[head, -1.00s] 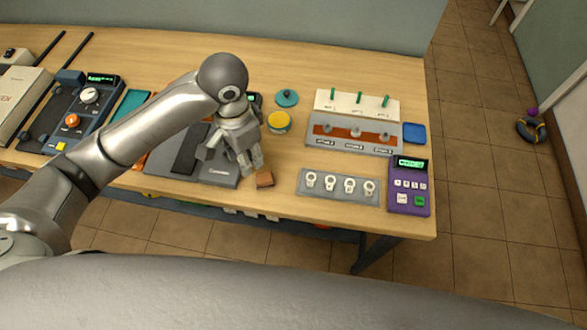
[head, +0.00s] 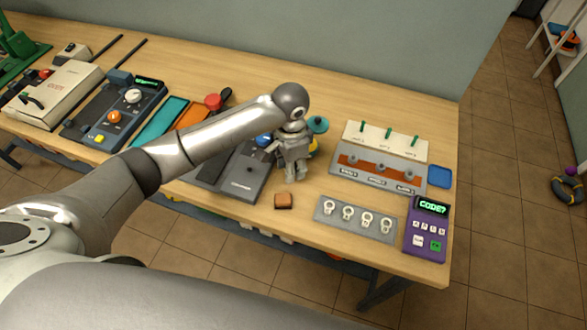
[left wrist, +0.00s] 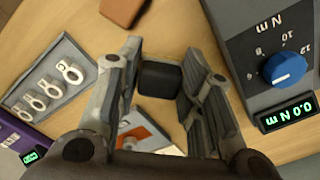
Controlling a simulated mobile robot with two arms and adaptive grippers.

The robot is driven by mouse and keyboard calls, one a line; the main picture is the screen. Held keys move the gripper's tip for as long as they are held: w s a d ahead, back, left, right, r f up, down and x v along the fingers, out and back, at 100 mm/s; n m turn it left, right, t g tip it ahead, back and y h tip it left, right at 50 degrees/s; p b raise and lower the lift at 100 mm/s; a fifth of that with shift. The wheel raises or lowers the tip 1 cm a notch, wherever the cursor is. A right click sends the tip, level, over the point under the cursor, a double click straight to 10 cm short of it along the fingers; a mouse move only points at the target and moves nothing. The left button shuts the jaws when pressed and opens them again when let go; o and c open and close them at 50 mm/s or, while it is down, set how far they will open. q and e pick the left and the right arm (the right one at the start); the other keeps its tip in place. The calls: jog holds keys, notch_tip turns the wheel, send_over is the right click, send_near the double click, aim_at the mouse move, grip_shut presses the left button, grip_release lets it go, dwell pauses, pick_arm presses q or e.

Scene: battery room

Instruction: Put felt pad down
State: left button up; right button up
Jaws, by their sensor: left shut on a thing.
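My left gripper (head: 296,177) is over the table in the head view, fingers pointing down. In the left wrist view the same gripper (left wrist: 158,82) is shut on a small dark block (left wrist: 160,80), which looks like the felt pad. The fingers hide the pad in the head view. I cannot tell whether it touches the table. A brown block (head: 283,200) lies on the table just in front of the fingertips; it also shows at the top of the left wrist view (left wrist: 122,10). My right gripper is not in view.
A grey torque meter (head: 240,186) stands left of the gripper. To the right are a grey tray with white rings (head: 355,218), a grey switch panel (head: 378,172), a purple keypad (head: 427,227) and a blue pad (head: 439,176). A teal knob (head: 317,124) is behind.

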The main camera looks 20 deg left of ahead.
pick_arm(q)
jog(key=shift+w+f, duration=0.95)
jog(key=shift+f, duration=0.2)
jog(key=shift+f+p, duration=0.3)
jog(key=shift+f, duration=1.25)
jog(key=o, duration=0.9)
jog(key=shift+f, duration=0.1)
notch_tip(320, 180, up, 12)
jog(key=shift+r+b, duration=0.2)
jog(key=shift+b, duration=0.65)
jog(key=shift+d+f, duration=0.1)
